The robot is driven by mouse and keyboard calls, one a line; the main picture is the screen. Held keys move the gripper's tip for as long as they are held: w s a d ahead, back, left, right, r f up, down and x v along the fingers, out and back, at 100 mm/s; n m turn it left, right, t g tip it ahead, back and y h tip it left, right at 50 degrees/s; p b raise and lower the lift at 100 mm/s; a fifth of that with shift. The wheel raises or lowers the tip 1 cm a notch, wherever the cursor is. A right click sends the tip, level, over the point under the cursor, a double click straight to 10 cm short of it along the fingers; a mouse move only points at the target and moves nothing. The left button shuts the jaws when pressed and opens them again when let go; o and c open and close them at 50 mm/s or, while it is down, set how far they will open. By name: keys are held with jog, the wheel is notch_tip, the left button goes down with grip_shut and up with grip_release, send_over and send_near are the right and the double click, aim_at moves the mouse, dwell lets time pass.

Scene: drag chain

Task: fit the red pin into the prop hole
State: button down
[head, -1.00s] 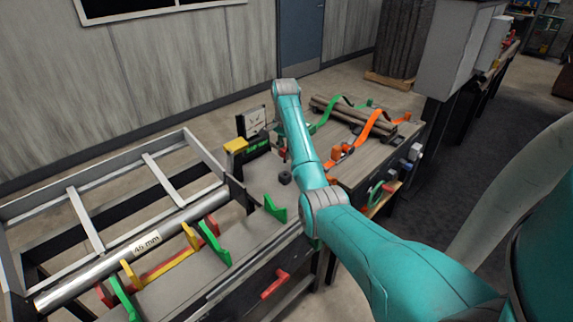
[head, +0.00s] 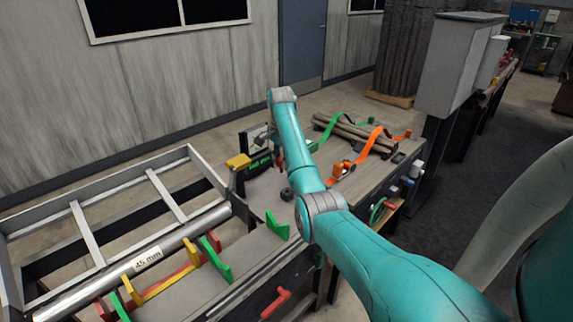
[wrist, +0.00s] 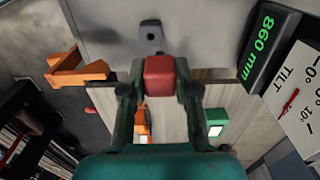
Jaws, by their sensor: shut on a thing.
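In the wrist view my gripper (wrist: 160,92) is shut on a red block-like piece, which I take to be the red pin (wrist: 160,77); only its near end shows. A small dark fitting with a round hole (wrist: 150,36) sits on a grey surface just beyond the fingertips, apart from the pin. I cannot tell for sure that this is the prop hole. In the head view a dark round piece (head: 287,194) stands on the bench below my arm's end. My gripper is mostly hidden there behind my teal arm.
An orange bracket (wrist: 78,70) is at left. In the head view, a steel bar (head: 120,268) rests at left and orange straps (head: 371,146) behind right.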

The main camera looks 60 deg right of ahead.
jog(key=w+a+r, duration=0.9)
jog(key=w+r, duration=0.3)
jog(key=w, duration=0.1)
jog(key=shift+w, duration=0.3)
jog(key=shift+a, duration=0.15)
jog(key=shift+f, duration=2.3)
jog(key=shift+f, duration=2.15)
jog(key=c, duration=0.8)
grip_release()
jog(key=shift+f, duration=0.1)
